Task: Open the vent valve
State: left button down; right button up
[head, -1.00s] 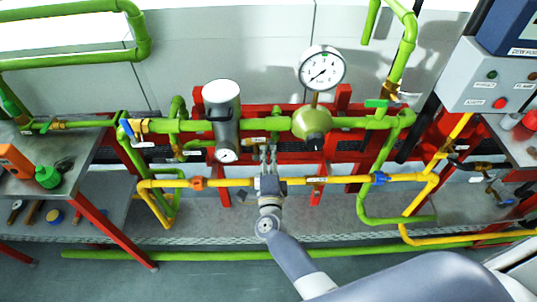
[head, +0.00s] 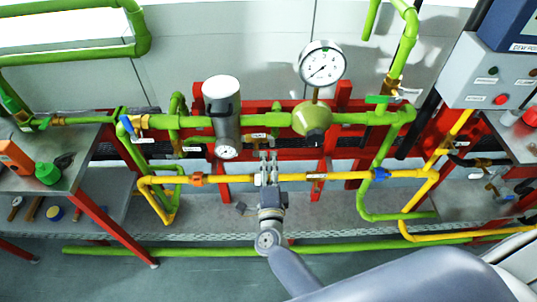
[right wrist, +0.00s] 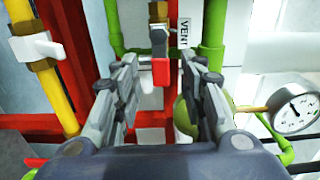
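The vent valve (right wrist: 158,15) shows at the top centre of the right wrist view, with a brass body and a "VENT" tag (right wrist: 185,34) beside it. Its short grey lever has a red end (right wrist: 160,73), which appears between the fingers in that view. I cannot tell how far ahead of the fingertips it is. My right gripper (right wrist: 162,66) is open, with nothing clamped. In the head view the right gripper (head: 268,160) is at the yellow pipe, just below a small brass valve (head: 258,136) on the rack. My left gripper is not in view.
A yellow pipe (head: 340,178) crosses the rack close to the gripper. Above it run a green pipe (head: 270,121), a grey cylinder (head: 222,105) and a round gauge (head: 322,63). Red frame bars stand behind. Benches flank both sides.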

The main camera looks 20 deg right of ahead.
jog(key=v, duration=0.7)
jog(key=shift+s, duration=0.2)
jog(key=shift+r, duration=0.1)
jog(key=s+a+f+n+g+y+b, duration=0.15)
jog(key=s+f+n, duration=0.3)
jog(key=f, duration=0.55)
jog(key=s+a+f+n+g+y, duration=0.1)
jog(key=s+f+n+g+y, duration=0.3)
jog(key=f, duration=0.5)
jog(key=s+a+f+n+g+y+b, duration=0.1)
jog(key=s+f+n+y, duration=0.15)
jog(key=f+n, duration=0.55)
jog(key=s+d+f+n+g+h, duration=0.1)
jog(key=s+d+f+n+g, duration=0.1)
jog(key=s+f, duration=0.4)
jog(key=s+d+f+n+g+h+b, duration=0.1)
jog(key=s+d+f+g, duration=0.3)
jog(key=s, duration=0.9)
jog(key=s+d+f+n+g+h, duration=0.1)
jog(key=s+d+f+n+g, duration=0.3)
jog(key=s+d+f, duration=0.3)
notch_tip(320, 180, down, 3)
jog(key=shift+s+f, duration=0.2)
jog(key=shift+s, duration=1)
